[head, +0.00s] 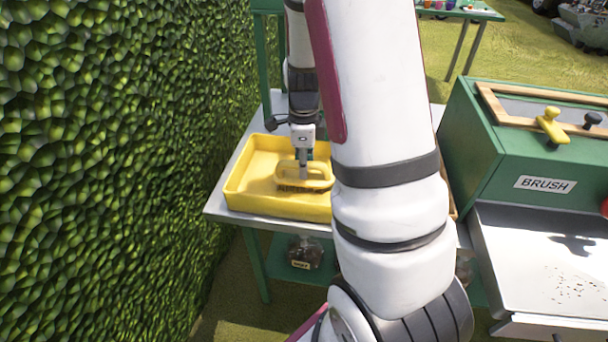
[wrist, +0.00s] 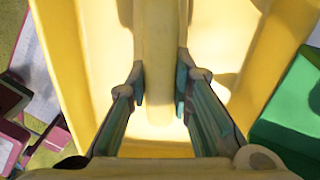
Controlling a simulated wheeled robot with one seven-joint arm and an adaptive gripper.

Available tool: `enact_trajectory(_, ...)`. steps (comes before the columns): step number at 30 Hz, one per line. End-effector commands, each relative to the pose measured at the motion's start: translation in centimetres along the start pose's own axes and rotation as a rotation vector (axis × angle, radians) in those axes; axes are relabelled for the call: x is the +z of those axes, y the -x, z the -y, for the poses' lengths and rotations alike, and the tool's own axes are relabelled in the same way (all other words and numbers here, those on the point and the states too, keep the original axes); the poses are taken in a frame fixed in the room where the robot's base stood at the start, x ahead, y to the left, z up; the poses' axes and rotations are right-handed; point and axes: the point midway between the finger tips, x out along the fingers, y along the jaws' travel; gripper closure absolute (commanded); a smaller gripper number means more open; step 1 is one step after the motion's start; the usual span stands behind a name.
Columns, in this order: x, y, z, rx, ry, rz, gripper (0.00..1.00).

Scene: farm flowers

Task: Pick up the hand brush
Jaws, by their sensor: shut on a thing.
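The hand brush (head: 292,184) is yellow with dark bristles below. It is in the yellow tray (head: 240,190) on the grey-topped table, left of my arm in the head view. My gripper (head: 303,172) points down and is shut on the brush's handle. In the wrist view the handle (wrist: 158,70) runs between the two fingers of my gripper (wrist: 160,88). I cannot tell whether the bristles touch the tray floor. My arm hides the tray's right part.
A leafy hedge (head: 100,150) stands close on the left. A green box labelled BRUSH (head: 544,184) with a metal shelf (head: 530,250) is on the right. A jar (head: 303,252) stands under the table.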

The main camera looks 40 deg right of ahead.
Motion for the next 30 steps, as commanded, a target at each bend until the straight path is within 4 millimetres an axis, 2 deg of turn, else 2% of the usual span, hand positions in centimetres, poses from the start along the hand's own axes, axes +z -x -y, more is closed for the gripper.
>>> enact_trajectory(5, 0.0, 0.3, 0.0, -0.002, 0.001, 0.001, 1.00)
enact_trajectory(8, 0.1, 1.4, 0.1, -0.004, 0.002, 0.002, 1.00)
enact_trajectory(15, 0.0, 6.0, 0.0, -0.005, 0.001, 0.002, 1.00)
enact_trajectory(21, 0.0, 9.0, 0.0, -0.003, 0.001, 0.001, 1.00)
enact_trajectory(30, 0.0, 10.1, 0.0, -0.001, 0.000, 0.000, 1.00)
